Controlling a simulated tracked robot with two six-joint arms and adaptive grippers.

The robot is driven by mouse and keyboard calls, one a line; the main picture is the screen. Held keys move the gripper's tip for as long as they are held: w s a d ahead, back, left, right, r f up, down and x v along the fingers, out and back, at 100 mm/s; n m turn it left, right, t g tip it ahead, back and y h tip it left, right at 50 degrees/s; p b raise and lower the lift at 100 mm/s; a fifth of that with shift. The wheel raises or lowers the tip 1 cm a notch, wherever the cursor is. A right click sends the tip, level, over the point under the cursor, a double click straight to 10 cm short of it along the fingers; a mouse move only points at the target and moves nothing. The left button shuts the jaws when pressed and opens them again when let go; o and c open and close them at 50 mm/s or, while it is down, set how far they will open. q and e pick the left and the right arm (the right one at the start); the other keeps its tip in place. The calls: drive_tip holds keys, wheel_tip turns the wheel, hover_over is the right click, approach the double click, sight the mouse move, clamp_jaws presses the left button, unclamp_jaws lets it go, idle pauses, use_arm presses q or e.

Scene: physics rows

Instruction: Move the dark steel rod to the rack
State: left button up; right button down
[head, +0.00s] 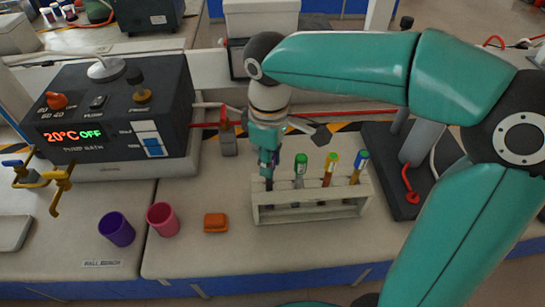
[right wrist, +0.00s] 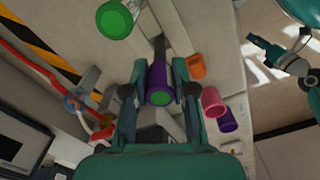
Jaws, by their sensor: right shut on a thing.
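My right gripper (head: 268,160) points down over the left end of the white rack (head: 312,213). In the right wrist view its fingers (right wrist: 160,92) are shut on a purple piece with a green end face. The dark rod (right wrist: 160,46) runs on from this piece, away from the camera. In the head view the dark rod (head: 269,184) shows below the fingertips at the rack's left end; its lower end is hidden by the rack, and I cannot tell if it rests there. Part of what looks like my left gripper (right wrist: 275,52) shows in the right wrist view, its jaws unclear.
A heating bath (head: 110,115) is behind. The front bench is mostly clear.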

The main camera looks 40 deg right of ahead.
drive_tip(key=shift+f+b, duration=0.3)
drive_tip(key=shift+f, duration=0.25)
drive_tip(key=shift+c, duration=2.3)
unclamp_jaws()
drive_tip(key=shift+w, duration=0.1)
drive_tip(key=shift+r+p, duration=3.25)
drive_tip(key=shift+r, duration=0.35)
drive_tip(key=shift+f, duration=0.1)
